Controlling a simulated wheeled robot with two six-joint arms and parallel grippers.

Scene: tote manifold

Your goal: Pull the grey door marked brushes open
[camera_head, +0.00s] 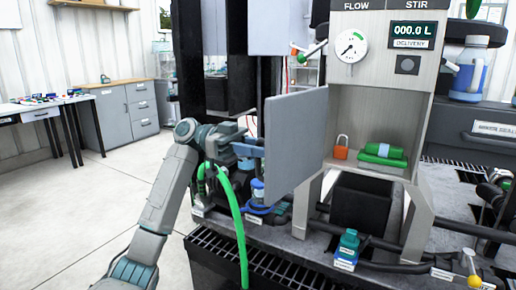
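The grey door (296,145) stands swung out at an angle at the left side of the open compartment (372,105) under the gauge panel. No brushes label is readable on the face I see. My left gripper (252,149) is at the door's left edge, with its finger ends by or behind that edge. I cannot tell whether it touches or grips the door, because the fingertips are partly hidden. My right gripper is out of view.
A green hose (237,225) hangs beside my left wrist. Open floor lies at left, before grey drawers (128,112).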

